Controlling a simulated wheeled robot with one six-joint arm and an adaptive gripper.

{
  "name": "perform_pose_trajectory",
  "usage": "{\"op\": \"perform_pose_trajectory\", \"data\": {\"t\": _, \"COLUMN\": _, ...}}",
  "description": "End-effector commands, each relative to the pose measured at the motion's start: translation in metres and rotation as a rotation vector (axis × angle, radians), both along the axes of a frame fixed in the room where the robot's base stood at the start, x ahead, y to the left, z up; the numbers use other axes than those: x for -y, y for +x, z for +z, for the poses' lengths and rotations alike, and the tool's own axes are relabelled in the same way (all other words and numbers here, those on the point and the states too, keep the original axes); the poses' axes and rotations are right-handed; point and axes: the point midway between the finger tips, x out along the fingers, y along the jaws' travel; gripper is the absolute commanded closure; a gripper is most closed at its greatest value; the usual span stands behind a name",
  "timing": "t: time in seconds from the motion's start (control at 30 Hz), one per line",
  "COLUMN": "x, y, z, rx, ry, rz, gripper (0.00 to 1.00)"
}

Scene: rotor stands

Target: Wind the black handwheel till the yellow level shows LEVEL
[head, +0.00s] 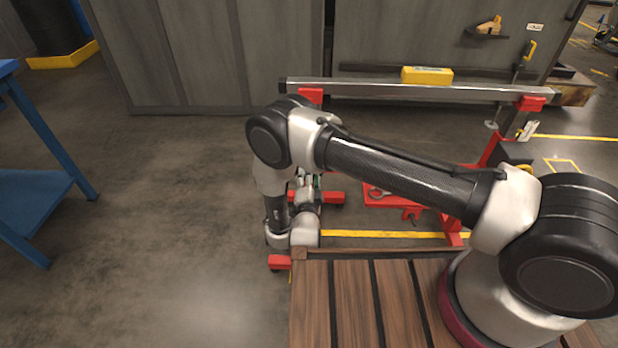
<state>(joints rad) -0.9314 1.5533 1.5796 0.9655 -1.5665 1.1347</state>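The yellow level (427,75) lies on top of the long metal beam (400,90), a little right of its middle. It is too small to read. The beam rests on red supports at its left (311,95) and right (531,103) ends and looks close to horizontal. My arm crosses the stand. My gripper (308,183) appears small and partly hidden beyond the wrist, low near the left end of the stand. Its fingers are not clear. I cannot make out the black handwheel; it may be hidden behind my arm or gripper.
A red tray (395,198) with small items sits behind my forearm. A blue bench (40,190) stands at the left. Grey cabinets (220,50) stand behind. A yellow clamp (528,55) is near the beam's right end. The floor at left centre is clear.

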Motion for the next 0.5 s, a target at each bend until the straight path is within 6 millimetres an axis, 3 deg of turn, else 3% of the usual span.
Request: {"op": "perform_pose_trajectory", "data": {"t": 0.5, "x": 0.0009, "y": -0.0010, "z": -0.0025, "rx": 0.013, "ry": 0.486, "rz": 0.000, "gripper": 0.88}}
